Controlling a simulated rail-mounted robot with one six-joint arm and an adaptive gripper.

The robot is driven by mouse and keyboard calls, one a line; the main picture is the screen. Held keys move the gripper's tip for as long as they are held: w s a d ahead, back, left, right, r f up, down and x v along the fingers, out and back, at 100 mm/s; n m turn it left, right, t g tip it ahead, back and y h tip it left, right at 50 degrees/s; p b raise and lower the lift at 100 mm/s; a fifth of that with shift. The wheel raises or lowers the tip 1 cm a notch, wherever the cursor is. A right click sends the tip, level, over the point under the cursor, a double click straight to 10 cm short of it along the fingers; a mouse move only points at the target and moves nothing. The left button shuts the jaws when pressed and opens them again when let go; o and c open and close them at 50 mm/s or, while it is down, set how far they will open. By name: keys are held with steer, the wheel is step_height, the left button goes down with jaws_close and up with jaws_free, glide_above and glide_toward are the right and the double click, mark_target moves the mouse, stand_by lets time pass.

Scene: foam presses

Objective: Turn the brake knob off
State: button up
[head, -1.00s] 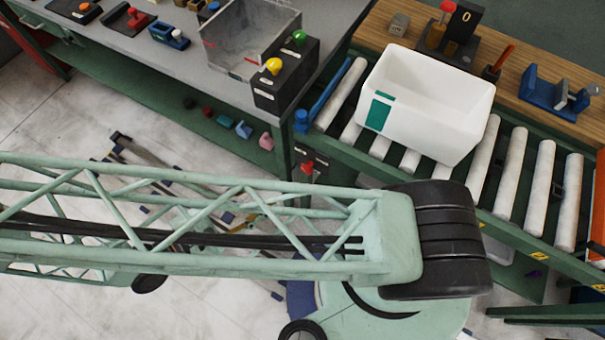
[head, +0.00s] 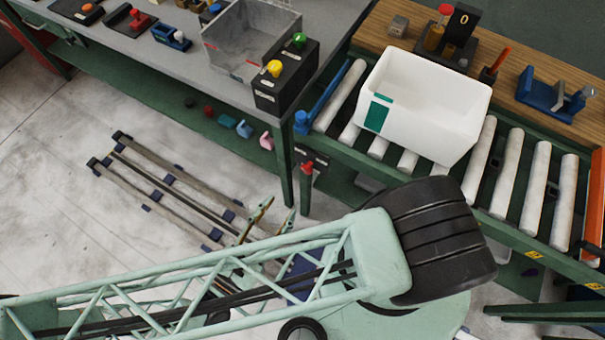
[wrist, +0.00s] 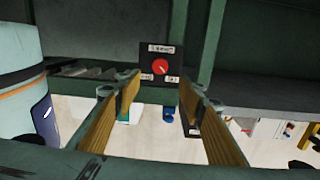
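The brake knob (wrist: 160,67) is a round red dial on a black plate (wrist: 148,52) with small white labels above and below it, too small to read. In the wrist view it is ahead, between and beyond the fingertips. In the head view a small red knob (head: 307,168) shows by the green post under the conveyor's left end. My gripper (wrist: 159,93) is open, its tan-padded fingers wide apart with nothing between them. In the head view my gripper (head: 280,207) is below and left of the knob, apart from it.
A white bin (head: 440,95) stands on the roller conveyor (head: 510,165). The grey workbench (head: 180,60) at upper left holds a clear box and a black box with yellow and green knobs. The green bench frame and leg (head: 287,175) stand close to the knob. Floor at left is open around the rails.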

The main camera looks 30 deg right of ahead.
mark_target(305, 172)
steer(key=shift+s+d+f+n, duration=0.15)
steer(key=shift+n, duration=0.25)
steer(key=shift+d, duration=0.15)
steer(key=shift+x, duration=6.8)
steer(key=shift+c, duration=0.5)
steer(key=c, duration=0.7)
